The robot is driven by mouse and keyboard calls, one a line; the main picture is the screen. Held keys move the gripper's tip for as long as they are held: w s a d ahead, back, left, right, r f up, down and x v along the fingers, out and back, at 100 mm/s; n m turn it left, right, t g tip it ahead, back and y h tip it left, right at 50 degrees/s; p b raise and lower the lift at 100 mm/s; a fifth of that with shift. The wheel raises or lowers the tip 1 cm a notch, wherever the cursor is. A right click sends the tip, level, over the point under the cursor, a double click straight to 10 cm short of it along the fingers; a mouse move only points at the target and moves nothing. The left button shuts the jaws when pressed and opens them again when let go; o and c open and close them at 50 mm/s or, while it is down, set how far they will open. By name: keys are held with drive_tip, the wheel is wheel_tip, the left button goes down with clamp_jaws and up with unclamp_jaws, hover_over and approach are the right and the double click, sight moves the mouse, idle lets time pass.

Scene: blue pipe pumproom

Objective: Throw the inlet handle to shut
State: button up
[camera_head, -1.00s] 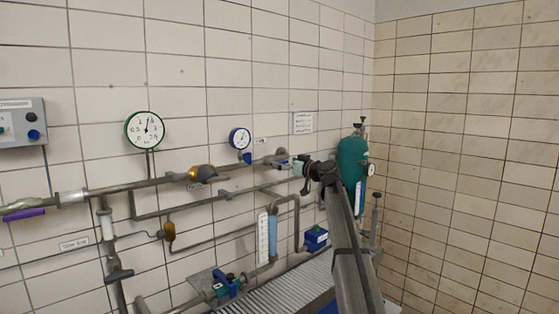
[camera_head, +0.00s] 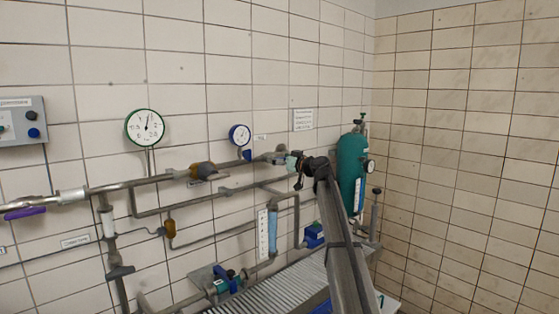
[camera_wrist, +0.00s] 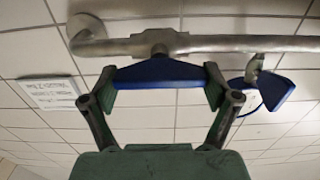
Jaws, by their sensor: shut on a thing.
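A blue handle (camera_wrist: 160,74) hangs under a valve on the grey pipe in the wrist view, lying roughly along the pipe. My gripper (camera_wrist: 160,87) has one finger at each end of the handle and is shut on it. In the head view my gripper (camera_head: 294,164) is at the right part of the upper pipe (camera_head: 130,184), near its valve fitting (camera_head: 271,157). The handle is mostly hidden there by the gripper. No label on this handle can be read.
A small blue-rimmed gauge (camera_head: 240,136) is close left of my gripper. A green cylinder (camera_head: 352,172) stands close right. A wall sign (camera_head: 302,119) is above. A purple handle (camera_head: 25,213), a larger gauge (camera_head: 145,127) and a ribbed bench (camera_head: 265,293) are farther off.

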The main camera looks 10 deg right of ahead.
drive_tip(key=shift+f+m+b, duration=0.1)
drive_tip(key=shift+m+b, duration=0.2)
drive_tip(key=shift+b, duration=0.05)
drive_tip(key=m+b, duration=0.2)
drive_tip(key=m, duration=0.1)
drive_tip(key=shift+w+m, duration=0.1)
drive_tip(key=shift+m, duration=0.2)
drive_tip(key=m+b, duration=0.1)
drive_tip(key=m, duration=0.3)
drive_tip(key=shift+d+m, duration=0.15)
drive_tip(key=shift+m, duration=0.15)
drive_tip(key=m, duration=0.5)
drive_tip(key=shift+d+f+m+p, duration=0.1)
drive_tip(key=shift+m+p, duration=0.8)
drive_tip(key=shift+m, duration=1.2)
drive_tip(key=shift+w, duration=0.1)
drive_tip(key=o, duration=0.9)
drive_tip(key=shift+f, duration=0.1)
